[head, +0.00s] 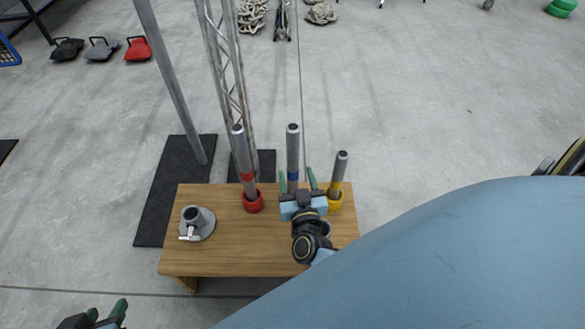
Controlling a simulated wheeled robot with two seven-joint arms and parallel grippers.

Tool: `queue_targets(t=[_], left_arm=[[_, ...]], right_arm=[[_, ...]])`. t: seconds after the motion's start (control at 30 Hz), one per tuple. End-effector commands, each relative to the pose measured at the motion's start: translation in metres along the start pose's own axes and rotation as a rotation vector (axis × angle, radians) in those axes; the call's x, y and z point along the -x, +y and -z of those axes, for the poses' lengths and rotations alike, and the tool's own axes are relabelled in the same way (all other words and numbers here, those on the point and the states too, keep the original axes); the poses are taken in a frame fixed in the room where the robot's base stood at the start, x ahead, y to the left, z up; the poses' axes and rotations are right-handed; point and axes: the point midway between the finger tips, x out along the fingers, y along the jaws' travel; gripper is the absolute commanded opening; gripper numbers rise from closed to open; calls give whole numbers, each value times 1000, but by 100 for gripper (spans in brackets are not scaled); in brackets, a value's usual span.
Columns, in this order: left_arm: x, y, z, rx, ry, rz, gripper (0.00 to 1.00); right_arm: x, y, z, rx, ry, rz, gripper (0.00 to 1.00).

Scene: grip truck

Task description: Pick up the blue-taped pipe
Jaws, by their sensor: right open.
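The blue-taped pipe (293,143) is a grey tube with a blue band, standing about upright at the back of the wooden table (225,254). My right gripper (298,182) is open, its green fingers on either side of the pipe's lower part in the picture. The gripper hides the pipe's foot; I cannot tell whether the fingers touch the pipe or how deep they reach. My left gripper (106,311) is at the bottom left edge, partly cut off, away from the table; its opening is unclear.
A red-taped pipe (240,150) in a red collar stands left of the blue-taped one. A yellow-taped pipe (339,170) in a yellow collar stands close on its right. A grey metal base (206,226) sits on the table's left. Tall metal poles rise behind.

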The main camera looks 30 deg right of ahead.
Motion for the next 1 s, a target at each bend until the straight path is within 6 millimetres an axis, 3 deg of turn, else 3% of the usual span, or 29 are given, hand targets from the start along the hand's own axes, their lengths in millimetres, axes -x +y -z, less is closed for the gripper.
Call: queue_targets(t=[0.27, 0.6, 0.8, 1.0], left_arm=[[-2, 10, 48, -5, 276, -24, 36], [16, 21, 102, -4, 609, -53, 36], [32, 26, 125, 0, 777, -69, 36], [40, 28, 134, 3, 846, -75, 36]], right_arm=[[0, 0, -19, 1, 0, 0, 56], [0, 0, -39, 2, 0, 1, 56], [-10, 0, -43, 0, 3, -1, 56], [-17, 0, -43, 1, 0, 0, 56]])
